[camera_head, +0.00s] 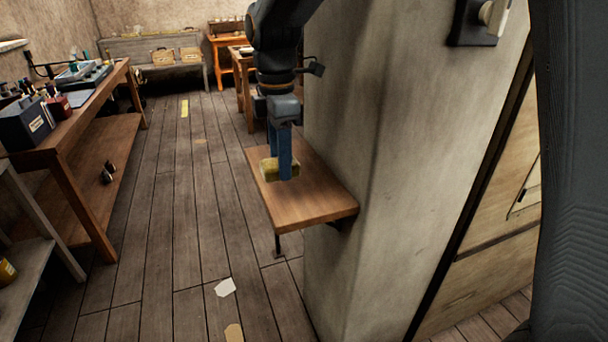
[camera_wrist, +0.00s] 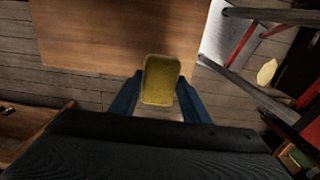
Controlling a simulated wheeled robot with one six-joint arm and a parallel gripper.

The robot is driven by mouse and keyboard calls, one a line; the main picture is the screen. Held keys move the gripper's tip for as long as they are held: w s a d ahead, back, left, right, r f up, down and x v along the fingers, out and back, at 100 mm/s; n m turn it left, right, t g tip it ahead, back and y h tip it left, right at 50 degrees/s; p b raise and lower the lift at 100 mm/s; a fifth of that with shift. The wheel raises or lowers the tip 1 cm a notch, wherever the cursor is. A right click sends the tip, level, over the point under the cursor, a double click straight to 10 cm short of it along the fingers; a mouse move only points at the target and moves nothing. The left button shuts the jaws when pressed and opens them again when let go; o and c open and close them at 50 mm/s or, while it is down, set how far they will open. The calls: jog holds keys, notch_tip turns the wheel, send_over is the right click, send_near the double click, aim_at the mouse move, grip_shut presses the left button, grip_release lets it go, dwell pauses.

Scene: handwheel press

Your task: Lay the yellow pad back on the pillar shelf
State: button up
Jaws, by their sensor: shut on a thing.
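The yellow pad (camera_head: 269,170) is in my gripper (camera_head: 285,172), between its two blue fingers. The wooden pillar shelf (camera_head: 312,203) juts out from the left side of the pillar (camera_head: 372,150). In the head view the pad and fingertips show against the far part of the shelf board. In the wrist view the pad (camera_wrist: 161,80) sits between the fingers (camera_wrist: 158,98), and its upper part overlaps the edge of the shelf board (camera_wrist: 100,35). I cannot tell whether the pad touches the board. The shelf top in view is otherwise bare.
A workbench (camera_head: 90,92) with boxes and bottles stands at the left. An orange stand (camera_head: 222,52) and a grey bench (camera_head: 150,45) are at the back. A dark wall fitting (camera_head: 474,24) is high on the pillar. Paper scraps (camera_head: 225,287) lie on the open floor.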

jog(key=d+f, duration=0.1)
jog(key=w+d+p, duration=0.1)
jog(key=d, duration=0.1)
jog(key=d+f+p, duration=0.1)
jog(key=shift+w+d+f, duration=0.15)
jog(key=shift+d+f, duration=0.1)
jog(key=shift+f, duration=0.1)
notch_tip(320, 180, down, 4)
jog(key=shift+r+p, duration=0.1)
jog(key=shift+p, duration=0.8)
jog(key=shift+d+f+p, duration=0.25)
jog(key=shift+f+p, duration=0.05)
jog(key=shift+f, duration=0.1)
jog(key=o, duration=0.9)
jog(key=shift+o, duration=0.2)
